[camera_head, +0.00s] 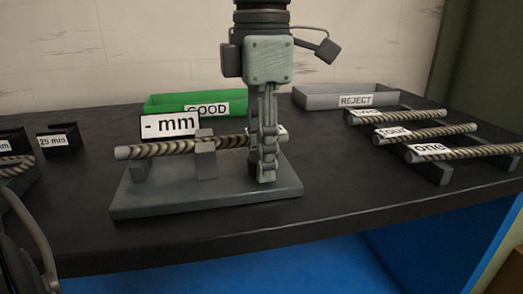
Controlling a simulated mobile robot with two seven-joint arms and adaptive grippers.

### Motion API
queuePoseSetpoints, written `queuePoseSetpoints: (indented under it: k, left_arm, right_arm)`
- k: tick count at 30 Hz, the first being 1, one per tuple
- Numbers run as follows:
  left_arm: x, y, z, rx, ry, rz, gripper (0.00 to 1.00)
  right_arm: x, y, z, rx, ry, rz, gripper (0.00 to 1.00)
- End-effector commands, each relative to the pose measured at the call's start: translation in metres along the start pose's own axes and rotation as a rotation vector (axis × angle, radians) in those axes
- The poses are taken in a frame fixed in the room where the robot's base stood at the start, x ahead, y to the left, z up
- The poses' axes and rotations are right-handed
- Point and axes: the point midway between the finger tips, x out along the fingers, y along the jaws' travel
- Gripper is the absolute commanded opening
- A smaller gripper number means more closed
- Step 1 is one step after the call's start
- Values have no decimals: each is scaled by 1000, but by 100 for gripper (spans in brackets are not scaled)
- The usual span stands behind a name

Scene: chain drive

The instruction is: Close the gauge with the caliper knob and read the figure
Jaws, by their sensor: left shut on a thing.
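The gauge's grey base (215,204) stands on the dark table, left of the middle. A striped rod (180,146) lies across its supports. Its right end passes behind my left gripper, and its white label is mostly covered. A grey upright block (205,160) stands at the middle of the rod. The gauge's display (169,125) reads "- mm", with no figure. My left gripper (266,175) points down at the right part of the gauge, fingertips low in front of the rod. It is shut on the caliper knob, which the fingers hide. My right gripper is not in view.
A green GOOD tray (165,102) and a grey REJECT tray (310,98) stand at the back. Several labelled striped rods lie on a rack (437,171) at the right. A dark block marked 25 mm (58,152) stands at the left. The table right of the gauge is clear.

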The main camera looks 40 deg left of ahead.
Motion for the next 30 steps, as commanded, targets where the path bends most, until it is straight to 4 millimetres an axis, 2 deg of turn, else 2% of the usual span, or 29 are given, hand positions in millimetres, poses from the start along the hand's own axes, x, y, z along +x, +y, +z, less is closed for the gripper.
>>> queuePoseSetpoints:
  k: [17, 18, 21, 23, 30]
  left_arm:
    - [-1, 0, 0, 33, -2, 2, 4]
    - [-1, 0, 0, 33, -2, 2, 35]
    - [-1, 0, 0, 33, -2, 2, 48]
    - [0, 0, 0, 33, -1, 1, 54]
    - [0, 0, 0, 33, -1, 1, 54]
  right_arm:
    - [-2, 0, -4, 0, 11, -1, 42]
    - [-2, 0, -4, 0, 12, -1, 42]
    - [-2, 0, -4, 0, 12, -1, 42]
    - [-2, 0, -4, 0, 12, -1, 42]
    - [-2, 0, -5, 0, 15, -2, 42]
